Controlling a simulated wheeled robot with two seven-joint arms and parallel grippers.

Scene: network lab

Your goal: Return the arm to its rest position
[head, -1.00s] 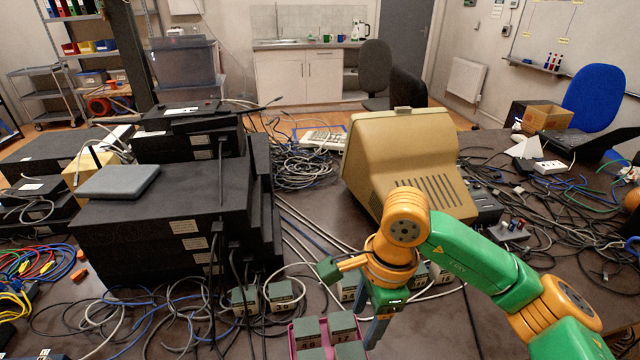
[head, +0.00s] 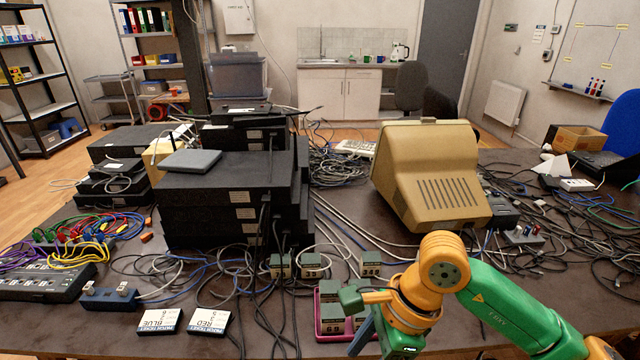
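My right arm, green and orange, comes in from the lower right of the head view. Its gripper (head: 368,334) points down at the front of the table, beside and partly in front of a pink tray (head: 318,326). A blue-grey finger shows, but the wrist and the frame edge hide the rest, so whether it is open or shut is unclear. I see no object held in it. My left arm and gripper are out of view.
Small green-topped blocks stand in and behind the tray. Stacked black boxes (head: 210,190), a beige monitor (head: 430,180) and many loose cables crowd the table.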

